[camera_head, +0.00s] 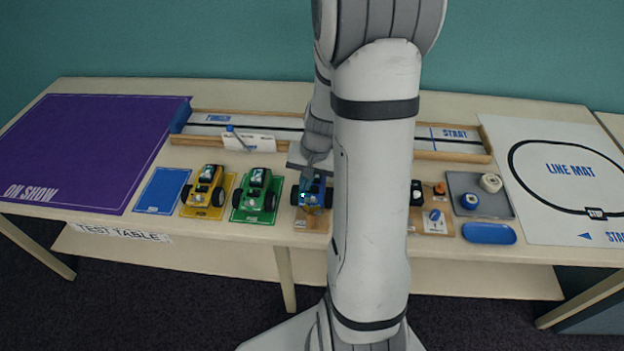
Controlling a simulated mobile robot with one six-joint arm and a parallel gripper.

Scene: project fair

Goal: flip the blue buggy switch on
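The blue buggy (312,199) stands on a tan mat near the front middle of the table, just left of my arm's large white link. My gripper (313,174) is over the back part of the buggy and covers some of it. The fingertips are too small and dark to make out, so I cannot tell whether they touch the buggy or are open. I cannot make out the buggy's switch.
A yellow buggy (203,191) and a green buggy (259,194) stand to the left on matching mats. A walled track (270,134) runs behind. A grey tray (462,184) with small items and a blue dish (489,234) lie right. The purple mat (95,148) is bare.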

